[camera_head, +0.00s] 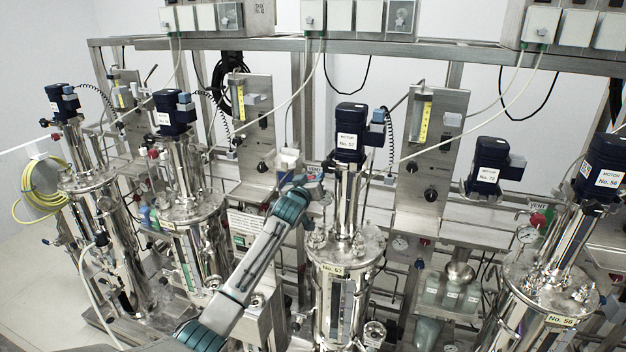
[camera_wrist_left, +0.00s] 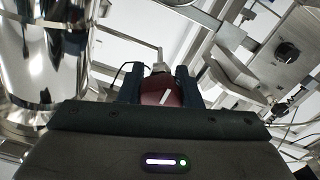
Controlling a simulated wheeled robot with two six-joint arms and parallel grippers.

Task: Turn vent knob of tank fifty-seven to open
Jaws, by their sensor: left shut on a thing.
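Tank fifty-seven (camera_head: 340,300) is a shiny steel vessel with a yellow "No.57" label, in the middle of the head view. Its dark blue motor (camera_head: 350,140) stands on top. My left gripper (camera_head: 313,180) is at the left of the column below this motor. In the left wrist view the red vent knob (camera_wrist_left: 158,96) sits between the two dark fingers of my left gripper (camera_wrist_left: 160,88), which is shut on it. In the head view I cannot make the knob out at the gripper. My right gripper is not in view.
Tank fifty-six (camera_head: 550,290) stands at the right with a red knob (camera_head: 537,220) by a "VENT" sign. Two more tanks stand at the left. A steel panel (camera_head: 435,150) with black knobs is right of the motor. Pipes and hanging cables crowd the rack.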

